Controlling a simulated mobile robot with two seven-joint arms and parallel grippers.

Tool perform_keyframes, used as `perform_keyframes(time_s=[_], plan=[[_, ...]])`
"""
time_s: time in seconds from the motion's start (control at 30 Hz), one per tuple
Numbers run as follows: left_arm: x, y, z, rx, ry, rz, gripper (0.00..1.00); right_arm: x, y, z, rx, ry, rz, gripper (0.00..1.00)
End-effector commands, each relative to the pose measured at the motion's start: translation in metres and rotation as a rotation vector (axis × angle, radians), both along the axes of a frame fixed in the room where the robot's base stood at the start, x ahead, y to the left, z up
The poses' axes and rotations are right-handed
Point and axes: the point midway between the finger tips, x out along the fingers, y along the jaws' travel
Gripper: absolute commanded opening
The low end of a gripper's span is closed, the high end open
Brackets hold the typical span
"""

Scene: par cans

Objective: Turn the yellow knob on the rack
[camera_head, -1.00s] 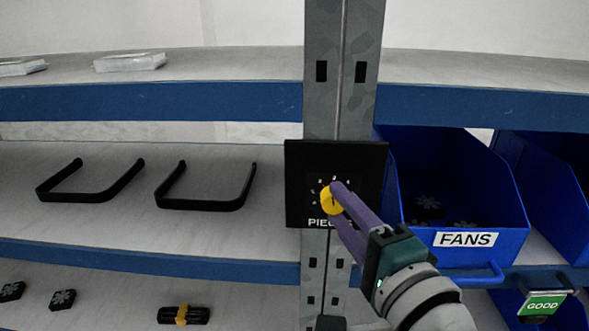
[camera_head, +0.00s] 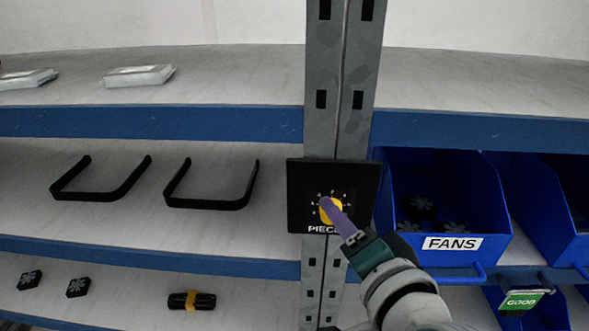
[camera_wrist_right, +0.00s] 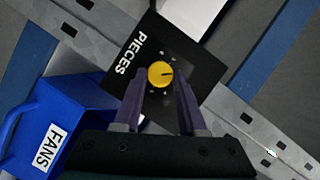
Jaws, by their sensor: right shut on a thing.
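The yellow knob (camera_head: 332,211) sits on a black square panel (camera_head: 304,180) with white tick marks and the word PIECES, mounted on the grey rack post. My right gripper (camera_head: 325,203) reaches up to it from the lower right, its purple fingers at the knob and partly hiding it. In the right wrist view the knob (camera_wrist_right: 160,75) shows a dark pointer line facing right. There the fingers of my right gripper (camera_wrist_right: 159,84) stand on either side of the knob, shut on it. My left gripper is not in view.
A blue FANS bin (camera_head: 500,215) stands close to the right of the panel, with black fans inside. Two black handles (camera_head: 212,205) lie on the shelf to the left. The grey post (camera_head: 340,110) runs vertically behind the panel.

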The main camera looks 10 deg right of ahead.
Motion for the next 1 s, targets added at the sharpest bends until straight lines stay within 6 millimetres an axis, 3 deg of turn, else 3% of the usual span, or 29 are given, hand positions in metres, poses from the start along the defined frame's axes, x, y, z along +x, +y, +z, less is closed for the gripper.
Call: perform_keyframes(time_s=[0.3,0.33,0.57,0.87,1.0], plan=[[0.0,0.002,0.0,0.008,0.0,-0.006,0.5,0.0,0.0,0.0,-0.001,0.0,-0.001,0.0],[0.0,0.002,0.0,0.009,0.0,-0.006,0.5,0.0,0.0,0.0,-0.001,0.0,-0.001,0.43],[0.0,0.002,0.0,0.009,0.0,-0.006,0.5,0.0,0.0,0.0,0.0,0.0,0.0,0.69],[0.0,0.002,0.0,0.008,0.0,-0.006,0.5,-0.002,0.0,0.0,0.0,0.001,0.0,0.7],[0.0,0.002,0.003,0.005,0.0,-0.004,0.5,-0.015,-0.001,0.002,0.0,0.002,0.0,0.7]])
